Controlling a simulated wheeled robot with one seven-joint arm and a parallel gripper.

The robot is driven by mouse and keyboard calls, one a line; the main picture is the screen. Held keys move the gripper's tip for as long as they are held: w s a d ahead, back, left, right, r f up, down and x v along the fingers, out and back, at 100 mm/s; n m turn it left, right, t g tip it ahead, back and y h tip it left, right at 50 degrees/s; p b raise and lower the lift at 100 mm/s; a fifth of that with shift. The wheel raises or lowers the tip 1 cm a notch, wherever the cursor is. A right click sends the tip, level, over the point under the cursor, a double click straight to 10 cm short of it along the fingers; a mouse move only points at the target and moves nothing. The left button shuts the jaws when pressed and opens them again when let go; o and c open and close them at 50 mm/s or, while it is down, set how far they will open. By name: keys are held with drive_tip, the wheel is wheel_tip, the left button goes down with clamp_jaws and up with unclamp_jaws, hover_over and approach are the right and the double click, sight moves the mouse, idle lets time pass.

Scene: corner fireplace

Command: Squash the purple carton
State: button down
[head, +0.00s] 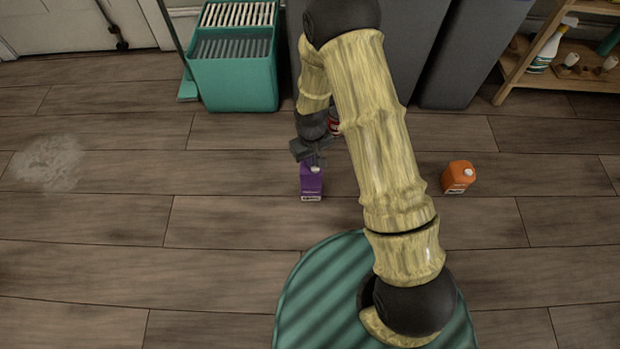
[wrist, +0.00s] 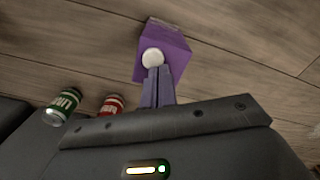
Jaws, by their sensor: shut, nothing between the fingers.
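The purple carton (head: 311,184) stands on the wooden floor in the head view, below my gripper. It has a white cap and looks uncrushed. My gripper (head: 314,160) is shut and empty, pointing down at the top of the carton. In the wrist view the shut fingers (wrist: 157,88) reach to the white cap of the purple carton (wrist: 172,46). They look very close to the cap; I cannot tell whether they touch it.
An orange carton (head: 459,176) stands to the right. A red can (wrist: 112,105) and a green can (wrist: 62,106) are near the carton. A teal bin (head: 233,78), grey bins (head: 462,55) and a wooden shelf (head: 520,72) stand behind. The floor at left is mostly clear.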

sight(311, 171)
drive_tip(key=shift+f+b, duration=1.4)
drive_tip(key=shift+f, duration=1.9)
wheel_tip(311, 171, up, 10)
drive_tip(key=p, duration=1)
